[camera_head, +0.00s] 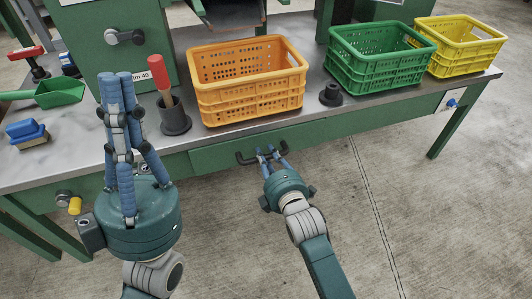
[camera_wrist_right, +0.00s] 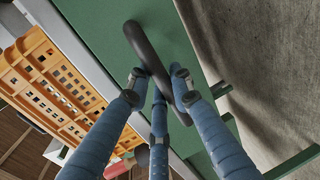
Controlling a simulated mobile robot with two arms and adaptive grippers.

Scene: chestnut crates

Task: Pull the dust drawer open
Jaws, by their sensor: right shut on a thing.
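The dust drawer (camera_head: 218,161) is a green panel under the front edge of the metal bench top. It looks close to flush with the bench front. Its black bar handle (camera_head: 243,158) shows on both sides of my right gripper (camera_head: 269,153). In the right wrist view my right gripper's blue fingers (camera_wrist_right: 162,85) are closed around the black handle (camera_wrist_right: 148,52), on both sides of the bar. My left gripper (camera_head: 119,77) is raised in front of the bench at the left, fingers upward and touching nothing I can make out. Its opening is unclear.
Orange (camera_head: 250,105), green (camera_head: 375,75) and yellow (camera_head: 458,58) crates stand on the bench. A blue brush (camera_head: 27,130) and green scoop (camera_head: 58,92) lie at left. The concrete floor in front is clear.

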